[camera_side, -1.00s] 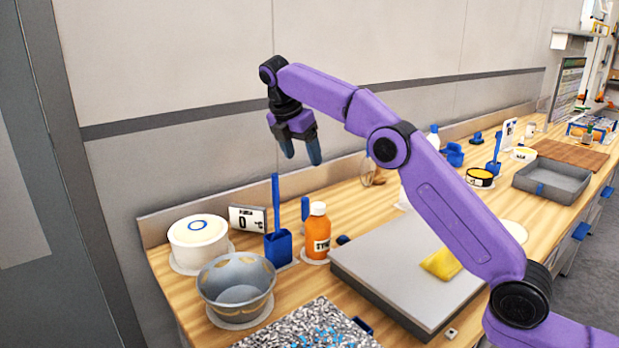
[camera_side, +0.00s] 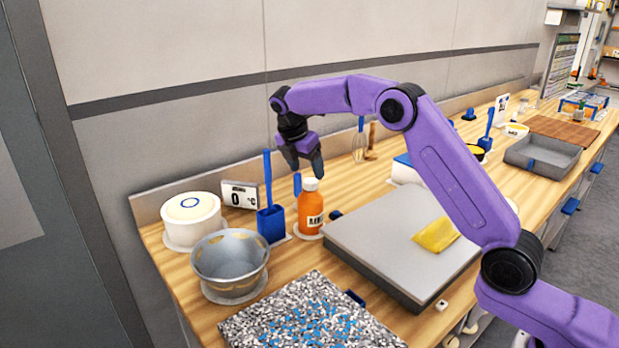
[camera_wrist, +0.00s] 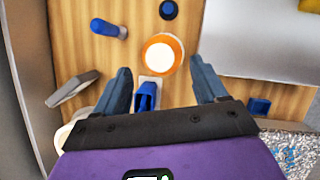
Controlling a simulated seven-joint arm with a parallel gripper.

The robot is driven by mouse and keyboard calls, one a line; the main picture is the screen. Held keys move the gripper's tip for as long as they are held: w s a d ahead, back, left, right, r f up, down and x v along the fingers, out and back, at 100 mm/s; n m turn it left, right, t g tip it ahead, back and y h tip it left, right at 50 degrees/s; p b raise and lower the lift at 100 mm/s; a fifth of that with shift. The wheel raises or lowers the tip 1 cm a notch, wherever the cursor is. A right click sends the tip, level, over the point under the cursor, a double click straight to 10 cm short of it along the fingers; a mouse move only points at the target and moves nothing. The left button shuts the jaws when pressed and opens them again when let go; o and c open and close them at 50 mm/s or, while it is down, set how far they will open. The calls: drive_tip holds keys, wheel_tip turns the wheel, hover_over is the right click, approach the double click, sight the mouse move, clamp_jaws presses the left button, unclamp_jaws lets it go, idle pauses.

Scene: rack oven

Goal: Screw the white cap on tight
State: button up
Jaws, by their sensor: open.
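The white cap (camera_side: 311,184) sits on top of an upright orange bottle (camera_side: 310,211) with a dark label. The bottle stands on a pale round coaster on the wooden bench. In the wrist view the white cap (camera_wrist: 160,56) shows from above, beyond my fingertips and roughly between their lines. My gripper (camera_side: 307,167) is open and empty, just above the cap in the side view. In the wrist view its two blue fingers (camera_wrist: 162,78) are spread wide apart. I cannot tell from these frames how tight the cap is.
A blue scoop in a holder (camera_side: 270,220) stands close left of the bottle. A grey bowl (camera_side: 231,278), a white lidded pot (camera_side: 192,226) and a temperature display (camera_side: 239,195) are further left. A grey slab with a yellow cloth (camera_side: 437,235) lies to the right.

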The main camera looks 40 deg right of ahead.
sight(310, 181)
drive_tip(key=shift+x, duration=2.15)
drive_tip(key=c, duration=1.3)
drive_tip(key=shift+f, duration=0.15)
clamp_jaws()
drive_tip(key=m+g, duration=0.1)
drive_tip(key=m, duration=0.2)
drive_tip(key=m+g, duration=0.1)
drive_tip(key=m, duration=0.1)
drive_tip(key=shift+w+f+m, duration=0.1)
drive_tip(key=shift+w+m, duration=0.05)
drive_tip(key=shift+m, duration=0.25)
drive_tip(key=o, duration=1.5)
unclamp_jaws()
drive_tip(key=shift+o, duration=0.2)
